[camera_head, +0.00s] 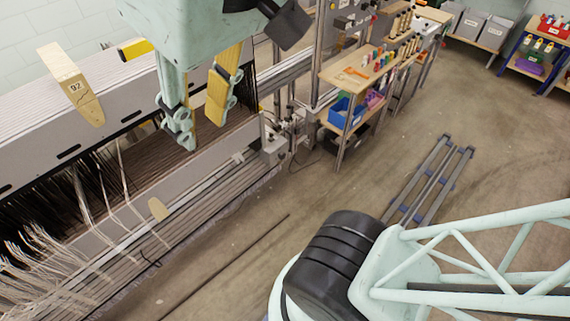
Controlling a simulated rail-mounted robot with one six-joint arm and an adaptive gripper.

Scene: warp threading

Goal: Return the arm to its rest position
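My gripper (203,110) hangs from the top of the camera_head view, in front of the warp threading machine (205,178). Its two pale green fingers with yellow-lined pads stand apart, and nothing shows between them. Part of my arm, a pale green lattice link (480,250) with a black joint, fills the lower right.
Pale loose threads (50,260) hang at the machine's lower left. A wooden-topped workbench (355,72) with spools and a blue bin (345,112) stands behind, right of centre. Rails (435,180) lie on the floor. Shelves with bins (545,40) stand far right. The middle floor is mostly clear.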

